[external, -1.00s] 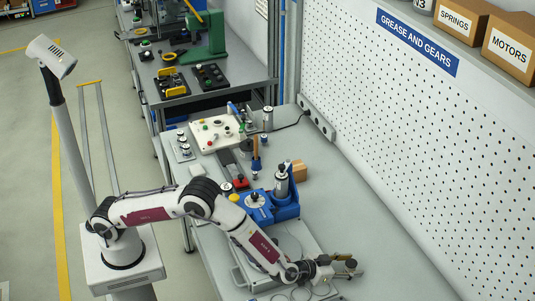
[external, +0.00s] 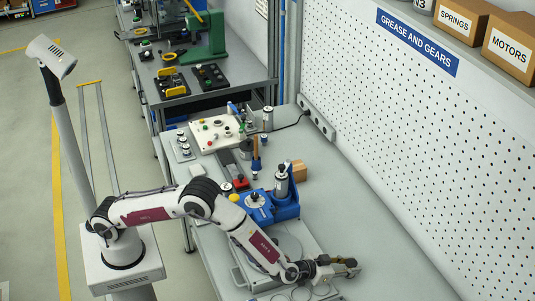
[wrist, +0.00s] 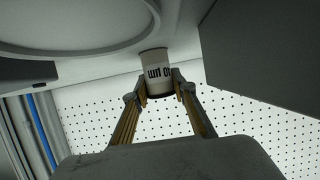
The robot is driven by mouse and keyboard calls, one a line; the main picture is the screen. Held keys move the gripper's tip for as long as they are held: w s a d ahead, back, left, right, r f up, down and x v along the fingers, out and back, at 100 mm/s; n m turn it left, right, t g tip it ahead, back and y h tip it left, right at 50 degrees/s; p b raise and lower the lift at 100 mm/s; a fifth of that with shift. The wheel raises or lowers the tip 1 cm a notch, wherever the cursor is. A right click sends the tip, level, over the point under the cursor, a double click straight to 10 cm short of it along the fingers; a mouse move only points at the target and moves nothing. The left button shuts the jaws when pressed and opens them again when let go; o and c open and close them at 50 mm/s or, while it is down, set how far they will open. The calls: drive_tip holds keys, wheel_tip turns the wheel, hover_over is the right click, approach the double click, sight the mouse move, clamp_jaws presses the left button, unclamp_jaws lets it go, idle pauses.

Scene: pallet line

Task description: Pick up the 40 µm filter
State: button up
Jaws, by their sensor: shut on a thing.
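In the wrist view, a small white cylinder (wrist: 154,64) with a dark end sits between the fingertips of my gripper (wrist: 159,92). Its label appears upside down; it shows µm and a number whose first digit I cannot read for sure. Both fingers touch its sides, and my gripper is shut on it. In the external view my gripper (external: 348,267) is low over the front part of the bench, and the cylinder is too small there to make out clearly. I cannot tell whether it still rests on a surface.
A blue unit (external: 283,212) with a silver cylinder stands on the bench behind my arm. A pegboard wall (external: 400,130) runs along the right. The bench right of the blue unit is clear.

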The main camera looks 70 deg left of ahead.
sight(351, 263)
drive_tip(key=shift+r, duration=5)
